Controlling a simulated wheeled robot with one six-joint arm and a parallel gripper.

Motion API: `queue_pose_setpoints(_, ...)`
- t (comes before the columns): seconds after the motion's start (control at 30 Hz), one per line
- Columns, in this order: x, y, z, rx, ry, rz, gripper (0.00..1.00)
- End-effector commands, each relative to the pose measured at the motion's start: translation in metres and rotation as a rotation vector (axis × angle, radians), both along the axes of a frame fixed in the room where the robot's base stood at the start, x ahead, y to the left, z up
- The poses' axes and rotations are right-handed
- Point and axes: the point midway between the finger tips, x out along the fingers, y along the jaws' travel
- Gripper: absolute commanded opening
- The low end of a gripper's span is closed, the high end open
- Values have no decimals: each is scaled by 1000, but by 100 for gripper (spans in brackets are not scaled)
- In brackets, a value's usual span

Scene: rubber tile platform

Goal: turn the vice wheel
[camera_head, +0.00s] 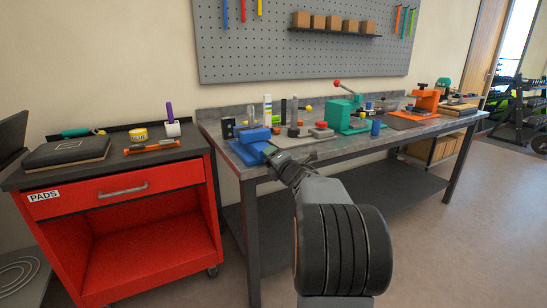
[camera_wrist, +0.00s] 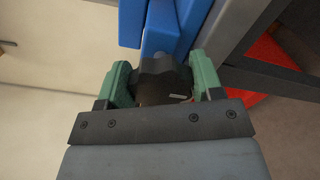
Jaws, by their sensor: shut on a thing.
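The blue vice (camera_head: 246,150) sits at the left front corner of the workbench. Its blue body also shows at the top of the wrist view (camera_wrist: 161,28). The dark, lobed vice wheel (camera_wrist: 163,80) is in front of that body, between the green fingers of my gripper (camera_wrist: 163,76). The fingers are shut on the wheel, one on each side. In the head view my gripper (camera_head: 271,151) reaches the front of the vice, and the wheel is hidden there.
The workbench (camera_head: 345,147) carries a green press (camera_head: 338,113), an orange device (camera_head: 426,100) and several small items right of the vice. A red cart (camera_head: 150,190) with tools on top stands close at left. The floor at right (camera_head: 465,220) is clear.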

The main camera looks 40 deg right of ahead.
Motion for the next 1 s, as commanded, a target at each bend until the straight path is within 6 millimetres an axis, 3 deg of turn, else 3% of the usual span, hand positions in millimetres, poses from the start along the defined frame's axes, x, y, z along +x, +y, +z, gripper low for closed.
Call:
queue_pose_setpoints(0.6,0,-1,0,558,-77,-2,36)
queue_pose_setpoints(1.0,0,-1,-2,779,-108,-2,36)
